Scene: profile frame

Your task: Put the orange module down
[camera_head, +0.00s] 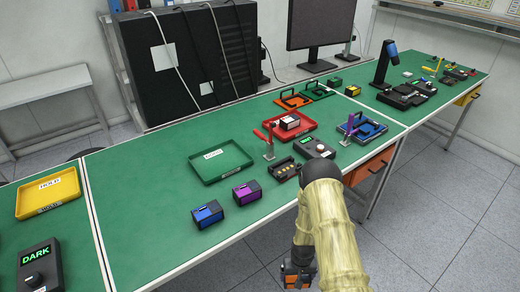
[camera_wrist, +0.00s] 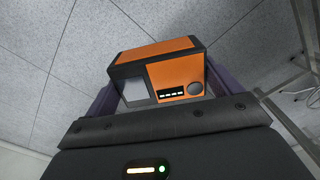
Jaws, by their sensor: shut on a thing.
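The orange module (camera_wrist: 172,50) is a box with orange faces, dark edges, a grey square, a round button and a row of small lights. It sits between the two purple-grey fingers of my gripper (camera_wrist: 155,85), which is shut on it. In the head view the module (camera_head: 290,279) shows small and partly hidden at the bottom, with my gripper (camera_head: 298,268) hanging in front of the green table's near edge, over the floor. The wrist view has floor tiles behind the module and no tabletop under it.
On the green table (camera_head: 140,215) are a blue module (camera_head: 207,214), a purple module (camera_head: 247,192), a green tray (camera_head: 222,162) and a red tray (camera_head: 303,120) holding a pale-topped module. A yellow tray (camera_head: 62,190) and a box reading DARK (camera_head: 40,270) stand left. Bare tabletop lies left of the blue module.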

